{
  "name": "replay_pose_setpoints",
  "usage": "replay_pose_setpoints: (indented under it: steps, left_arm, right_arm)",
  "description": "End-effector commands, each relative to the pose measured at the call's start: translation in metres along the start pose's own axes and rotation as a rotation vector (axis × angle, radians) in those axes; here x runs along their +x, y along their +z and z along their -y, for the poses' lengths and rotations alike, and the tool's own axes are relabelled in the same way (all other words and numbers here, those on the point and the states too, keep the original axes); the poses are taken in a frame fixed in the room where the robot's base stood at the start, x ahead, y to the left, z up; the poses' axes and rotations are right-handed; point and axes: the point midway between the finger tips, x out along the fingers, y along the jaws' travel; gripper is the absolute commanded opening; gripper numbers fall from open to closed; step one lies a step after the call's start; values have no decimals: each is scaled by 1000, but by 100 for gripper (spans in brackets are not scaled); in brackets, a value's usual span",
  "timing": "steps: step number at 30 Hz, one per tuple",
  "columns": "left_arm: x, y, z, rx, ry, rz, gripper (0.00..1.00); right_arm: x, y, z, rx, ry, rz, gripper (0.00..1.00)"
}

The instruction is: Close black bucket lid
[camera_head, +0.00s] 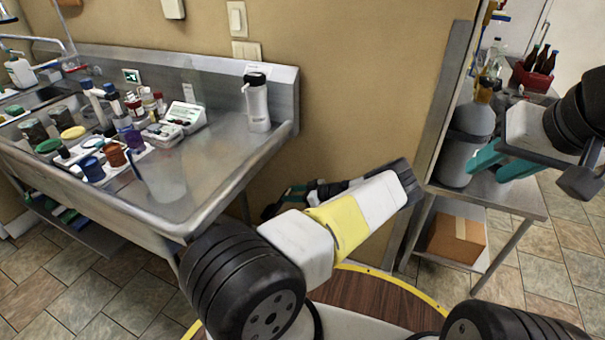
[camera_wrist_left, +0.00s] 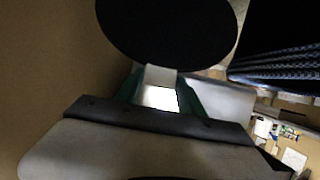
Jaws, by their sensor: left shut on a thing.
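My left gripper (camera_head: 284,199) is in front of the tan wall, partly hidden behind my forearm, with a dark thing at its fingertips. In the left wrist view a black round disc, seemingly the lid (camera_wrist_left: 168,30), is at the teal fingers (camera_wrist_left: 160,92), which are shut on it near a pale piece. A grey bucket (camera_head: 462,150) with a lighter grey upper part stands on the metal cart at right; whether its top is open I cannot tell. My right gripper (camera_head: 496,166) is beside the bucket, its teal fingers spread apart, with nothing seen between them.
The metal sink counter (camera_head: 222,150) at left holds several jars, bottles and a white flask (camera_head: 257,105). The metal cart (camera_head: 510,195) carries a cardboard box (camera_head: 457,240) on its lower shelf. A wall edge (camera_head: 440,110) stands between the left gripper and the bucket.

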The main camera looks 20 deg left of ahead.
Motion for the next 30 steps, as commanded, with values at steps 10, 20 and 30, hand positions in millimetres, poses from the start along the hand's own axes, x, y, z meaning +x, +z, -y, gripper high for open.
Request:
replay_pose_setpoints:
  steps: [10,20,30]
  left_arm:
    - [1,6,2,1,-2,11,0]
    - [0,3,1,1,-1,4,67]
    - [-26,2,0,1,2,2,67]
  right_arm:
    - [0,0,0,0,0,0,36]
    - [0,0,0,0,0,0,36]
    - [0,0,0,0,0,0,36]
